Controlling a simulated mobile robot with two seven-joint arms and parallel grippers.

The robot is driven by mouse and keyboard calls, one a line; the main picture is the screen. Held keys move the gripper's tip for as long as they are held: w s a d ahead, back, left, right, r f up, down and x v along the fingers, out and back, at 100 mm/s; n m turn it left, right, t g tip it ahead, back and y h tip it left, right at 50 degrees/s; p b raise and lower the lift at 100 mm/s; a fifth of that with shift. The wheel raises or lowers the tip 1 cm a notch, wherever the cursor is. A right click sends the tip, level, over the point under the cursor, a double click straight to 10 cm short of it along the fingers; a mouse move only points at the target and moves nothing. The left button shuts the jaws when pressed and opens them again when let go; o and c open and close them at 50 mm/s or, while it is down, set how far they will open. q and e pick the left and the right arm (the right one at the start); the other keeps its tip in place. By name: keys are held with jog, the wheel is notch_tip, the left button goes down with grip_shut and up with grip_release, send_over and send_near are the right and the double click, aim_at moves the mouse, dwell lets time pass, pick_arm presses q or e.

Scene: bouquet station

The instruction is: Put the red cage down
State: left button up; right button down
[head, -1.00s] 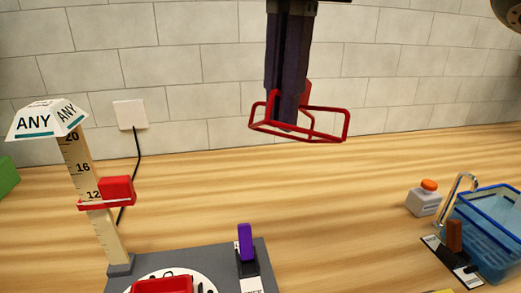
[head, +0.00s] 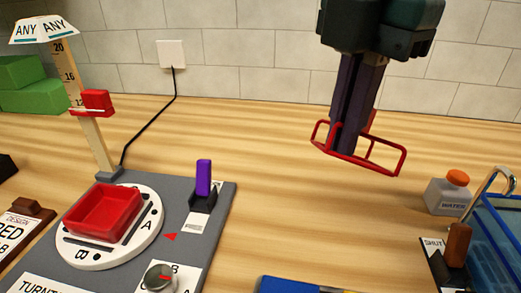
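The red cage (head: 378,167), an open frame of thin red bars, hangs in the air in front of the tiled wall, above the wooden counter. My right gripper (head: 347,150) points down, with its dark fingers at the left part of the cage. The fingers look shut on the cage, hiding part of its bars. The cage is slightly tilted in the picture and apart from the counter. My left gripper is out of view.
A grey turntable base (head: 216,213) carries a white disc with a red tray (head: 104,210), and a purple lever (head: 203,178). A ruler post (head: 92,140) stands behind. The counter's middle (head: 280,190) is clear.

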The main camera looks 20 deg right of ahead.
notch_tip(320, 180, down, 11)
jog(key=shift+r+b, duration=0.1)
jog(key=shift+b, duration=0.2)
jog(key=shift+f, duration=0.2)
jog(key=c, duration=1.5)
grip_release()
jog(key=shift+f, duration=0.1)
jog(key=o, duration=0.5)
jog(key=shift+c, duration=0.2)
